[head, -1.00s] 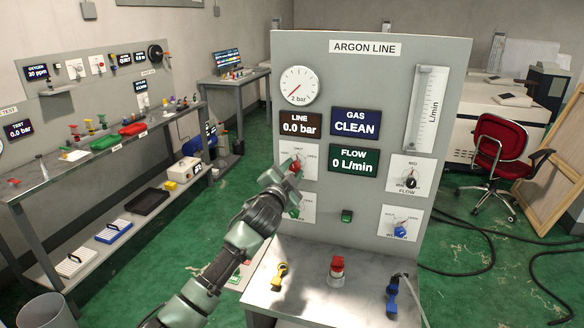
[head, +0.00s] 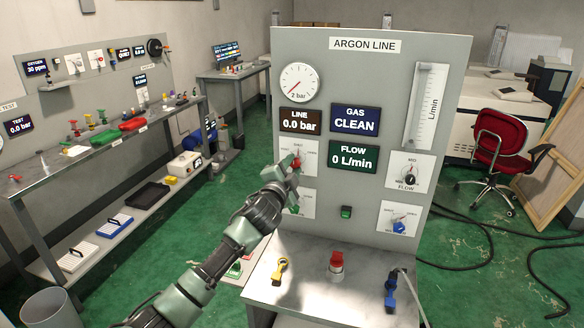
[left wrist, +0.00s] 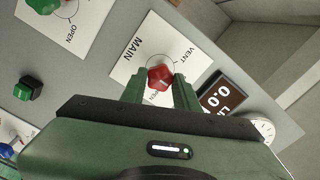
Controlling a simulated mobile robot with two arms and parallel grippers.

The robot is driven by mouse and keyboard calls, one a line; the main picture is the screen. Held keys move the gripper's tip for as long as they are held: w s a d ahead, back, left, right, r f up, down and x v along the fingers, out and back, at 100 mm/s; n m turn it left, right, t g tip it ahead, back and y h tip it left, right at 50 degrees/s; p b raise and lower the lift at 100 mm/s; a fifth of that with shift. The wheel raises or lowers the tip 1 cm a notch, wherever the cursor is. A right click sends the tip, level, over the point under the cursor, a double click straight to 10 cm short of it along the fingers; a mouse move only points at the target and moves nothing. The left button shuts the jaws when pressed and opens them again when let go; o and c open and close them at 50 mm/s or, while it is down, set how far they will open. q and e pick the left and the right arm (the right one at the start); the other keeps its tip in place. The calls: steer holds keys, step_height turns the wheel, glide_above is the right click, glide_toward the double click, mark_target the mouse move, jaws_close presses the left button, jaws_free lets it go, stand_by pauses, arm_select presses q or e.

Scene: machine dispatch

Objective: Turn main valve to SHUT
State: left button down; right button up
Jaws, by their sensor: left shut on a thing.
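The main valve is a red knob (left wrist: 160,78) on a white plate (left wrist: 131,68) lettered MAIN in the left wrist view. In the head view the red knob (head: 296,163) shows at the left of the ARGON LINE panel, partly covered by my gripper. My left gripper (left wrist: 158,90) is shut on the red knob, with one green finger on each side of it. In the head view the gripper (head: 290,174) reaches the plate from the lower left. The knob's pointer is hidden or too small to read. My right gripper is not in view.
The ARGON LINE panel (head: 385,70) shows LINE 0.0 bar (head: 301,121) and FLOW 0 L/min. A green knob (left wrist: 43,4) and green button (left wrist: 28,90) are near the valve.

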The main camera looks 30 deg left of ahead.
arm_select(q)
steer(key=c, duration=1.1)
jaws_free()
steer(key=shift+o, duration=0.2)
steer(key=shift+s+d+f, duration=0.1)
steer(key=shift+s+f, duration=0.05)
steer(key=shift+s, duration=0.35)
steer(key=b+v, duration=0.2)
steer(key=v, duration=0.4)
steer(key=shift+s+d, duration=0.2)
steer(key=shift+s, duration=0.15)
